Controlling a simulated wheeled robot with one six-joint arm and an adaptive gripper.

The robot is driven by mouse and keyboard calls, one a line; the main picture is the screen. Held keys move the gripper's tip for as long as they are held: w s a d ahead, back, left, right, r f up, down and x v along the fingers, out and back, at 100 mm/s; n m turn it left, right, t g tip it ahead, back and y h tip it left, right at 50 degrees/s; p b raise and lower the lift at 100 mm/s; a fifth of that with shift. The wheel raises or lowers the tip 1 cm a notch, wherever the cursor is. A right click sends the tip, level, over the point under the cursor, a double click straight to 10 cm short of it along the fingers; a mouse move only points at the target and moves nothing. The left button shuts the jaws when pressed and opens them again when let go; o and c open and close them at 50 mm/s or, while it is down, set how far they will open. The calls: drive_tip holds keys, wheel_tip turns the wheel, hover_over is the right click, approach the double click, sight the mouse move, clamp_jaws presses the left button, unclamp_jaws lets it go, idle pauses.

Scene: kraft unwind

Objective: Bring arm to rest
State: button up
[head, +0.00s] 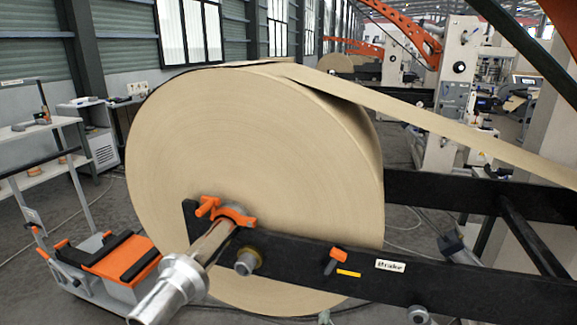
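No part of my arm or gripper can be made out in the head view, so its pose and its fingers are not shown. A large kraft paper roll (250,150) fills the middle of the view. A metal shaft (178,285) sticks out of its core toward me. An orange clamp (236,216) sits around the shaft where it meets a black stand beam (300,262).
The beam carries an orange lever (336,257) and a "Brake" label (390,266). A paper web (430,120) runs from the roll's top to the right. A grey cart with an orange top (122,256) and a shelf rack (45,150) stand at left.

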drive_tip(key=s+d+f+m+g+y, duration=0.1)
drive_tip(key=s+d+f+m+y, duration=0.1)
drive_tip(key=s+f+m, duration=0.6)
drive_tip(key=s+d+f+m+g+y, duration=0.1)
drive_tip(key=s+d+f+m+y, duration=0.3)
drive_tip(key=s, duration=0.8)
drive_tip(key=s+r+m+h, duration=0.1)
drive_tip(key=s+r+m, duration=0.1)
drive_tip(key=s+m, duration=0.5)
drive_tip(key=s+d+r+m+h, duration=0.1)
drive_tip(key=s+r+m, duration=0.1)
drive_tip(key=s+m, duration=0.5)
drive_tip(key=shift+s+d+m, duration=0.3)
drive_tip(key=shift+s, duration=2.95)
